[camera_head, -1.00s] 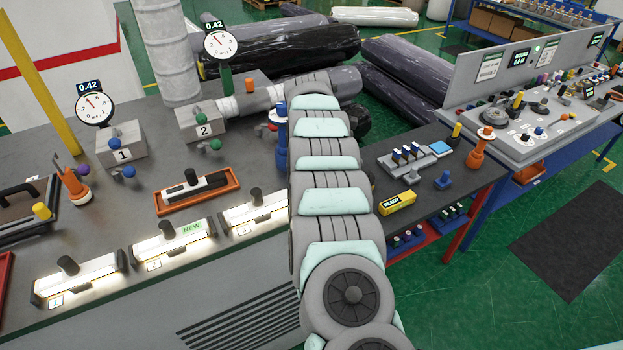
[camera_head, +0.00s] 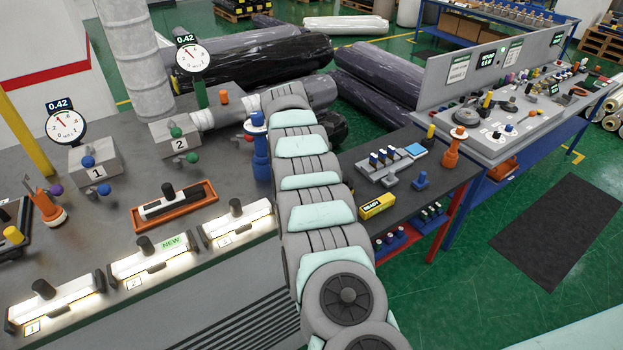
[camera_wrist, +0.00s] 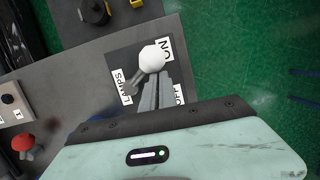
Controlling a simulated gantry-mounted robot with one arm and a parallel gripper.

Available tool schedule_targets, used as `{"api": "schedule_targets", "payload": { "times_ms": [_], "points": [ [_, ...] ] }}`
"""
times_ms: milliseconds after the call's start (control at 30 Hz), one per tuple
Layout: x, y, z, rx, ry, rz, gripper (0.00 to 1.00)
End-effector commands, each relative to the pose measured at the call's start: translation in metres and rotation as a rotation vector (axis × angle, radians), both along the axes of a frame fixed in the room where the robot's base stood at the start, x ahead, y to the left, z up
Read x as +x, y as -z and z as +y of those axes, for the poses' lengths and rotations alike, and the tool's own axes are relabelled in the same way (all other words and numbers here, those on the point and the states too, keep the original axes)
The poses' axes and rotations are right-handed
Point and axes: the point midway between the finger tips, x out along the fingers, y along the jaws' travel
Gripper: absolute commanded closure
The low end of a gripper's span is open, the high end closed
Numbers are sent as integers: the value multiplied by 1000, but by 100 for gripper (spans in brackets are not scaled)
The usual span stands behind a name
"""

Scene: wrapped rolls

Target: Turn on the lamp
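A dark switch plate (camera_wrist: 118,72) with white labels reading LAMPS, ON and OFF lies in the wrist view. A lever with a white ball knob (camera_wrist: 155,56) stands on it, the ball beside the ON label. My gripper (camera_wrist: 161,78) has its grey fingers close together, with the tips at the ball's near edge. I cannot tell whether they touch it. The fingers partly cover the OFF label (camera_wrist: 180,95). In the head view, my arm hides its own end and I cannot make out the switch.
Three bright white strips with black knobs (camera_head: 53,302) line the bench's front edge. An orange tray (camera_head: 205,198), gauges (camera_head: 192,57) and a blue post (camera_head: 260,150) stand behind. In the wrist view, a red knob (camera_wrist: 22,143) sits at lower left.

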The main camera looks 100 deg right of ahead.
Motion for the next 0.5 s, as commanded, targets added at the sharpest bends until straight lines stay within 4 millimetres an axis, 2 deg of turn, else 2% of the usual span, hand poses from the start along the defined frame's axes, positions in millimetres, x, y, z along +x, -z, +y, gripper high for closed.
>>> {"api": "schedule_targets", "payload": {
  "times_ms": [167, 267, 500],
  "points": [
    [-1, -8, 0, -3, 3, 2, 100],
    [0, -20, 0, -4, 3, 2, 100],
    [14, -64, 4, -4, -6, 0, 100]
  ]
}}
